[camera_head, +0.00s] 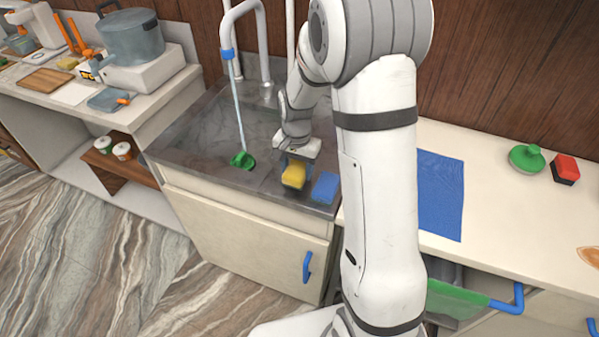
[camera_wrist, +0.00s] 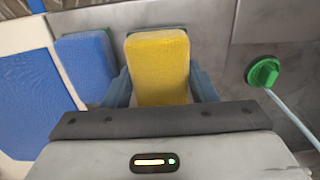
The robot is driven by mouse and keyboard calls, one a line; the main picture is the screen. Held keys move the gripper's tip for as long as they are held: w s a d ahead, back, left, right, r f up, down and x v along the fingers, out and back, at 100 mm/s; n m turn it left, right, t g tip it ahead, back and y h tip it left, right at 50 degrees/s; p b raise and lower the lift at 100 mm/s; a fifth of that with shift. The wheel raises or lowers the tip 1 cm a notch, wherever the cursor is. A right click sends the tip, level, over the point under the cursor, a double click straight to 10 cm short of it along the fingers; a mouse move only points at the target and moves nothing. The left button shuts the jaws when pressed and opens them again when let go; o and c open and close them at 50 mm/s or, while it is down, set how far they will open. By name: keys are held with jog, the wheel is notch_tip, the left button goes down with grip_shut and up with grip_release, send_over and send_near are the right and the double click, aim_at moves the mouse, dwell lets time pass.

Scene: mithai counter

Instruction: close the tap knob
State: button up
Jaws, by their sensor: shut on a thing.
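The tap (camera_head: 262,45) rises as a bent metal pipe at the back of the grey sink counter. A small blue piece (camera_head: 228,54) sits on its spout; I cannot tell whether this is the knob. A thin pale blue line, which looks like a water stream, runs from the spout down to a green round piece (camera_head: 243,160). My gripper (camera_head: 294,162) is low over the counter, right of that piece, shut on a yellow sponge (camera_head: 293,176). In the wrist view the yellow sponge (camera_wrist: 158,62) is between the two fingers. The green piece (camera_wrist: 264,72) is apart from them.
A blue sponge (camera_head: 325,188) lies beside the yellow one near the counter's front edge. A blue mat (camera_head: 440,195), a green round object (camera_head: 526,158) and a red and black block (camera_head: 565,169) are on the right counter. A pot (camera_head: 131,37) stands at the left.

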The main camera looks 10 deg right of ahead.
notch_tip(320, 180, down, 2)
jog(key=shift+f, duration=0.1)
jog(key=shift+f, duration=0.35)
jog(key=o, duration=0.9)
jog(key=shift+r, duration=0.15)
